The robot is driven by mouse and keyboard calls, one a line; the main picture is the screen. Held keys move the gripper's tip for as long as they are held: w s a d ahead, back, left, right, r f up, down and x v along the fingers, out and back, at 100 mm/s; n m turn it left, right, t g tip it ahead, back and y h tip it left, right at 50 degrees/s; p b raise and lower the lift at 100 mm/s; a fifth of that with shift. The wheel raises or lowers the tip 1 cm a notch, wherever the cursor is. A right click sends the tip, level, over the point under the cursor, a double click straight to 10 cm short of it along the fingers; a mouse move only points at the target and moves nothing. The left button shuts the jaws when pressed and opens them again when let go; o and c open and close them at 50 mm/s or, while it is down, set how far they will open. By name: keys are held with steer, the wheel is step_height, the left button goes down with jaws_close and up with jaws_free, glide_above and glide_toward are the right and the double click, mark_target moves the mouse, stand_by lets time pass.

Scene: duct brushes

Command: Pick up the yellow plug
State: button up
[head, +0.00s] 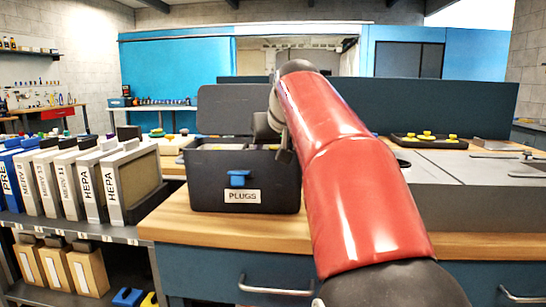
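A black open case (205,180) with a "PLUGS" label and a blue latch stands on the wooden bench top. Its lid (225,108) is raised at the back. My red arm reaches over its right side, and my dark gripper (268,135) is at or above its opening. The fingertips are not clear, and I cannot tell if they hold anything. Only a strip of the case's inside shows, and I make out no yellow plug there. Several small yellow pieces (427,135) sit in a black tray at the right; I cannot tell if one is the plug.
Filter boxes labelled PRE, MERV and HEPA (92,185) stand on a shelf at the left, close to the case. A grey flat-topped unit (455,180) lies right of my arm. A dark blue panel (450,108) stands behind. The bench front left of my arm is clear.

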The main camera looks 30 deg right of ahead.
steer(key=c, duration=0.7)
steer(key=shift+r, duration=0.15)
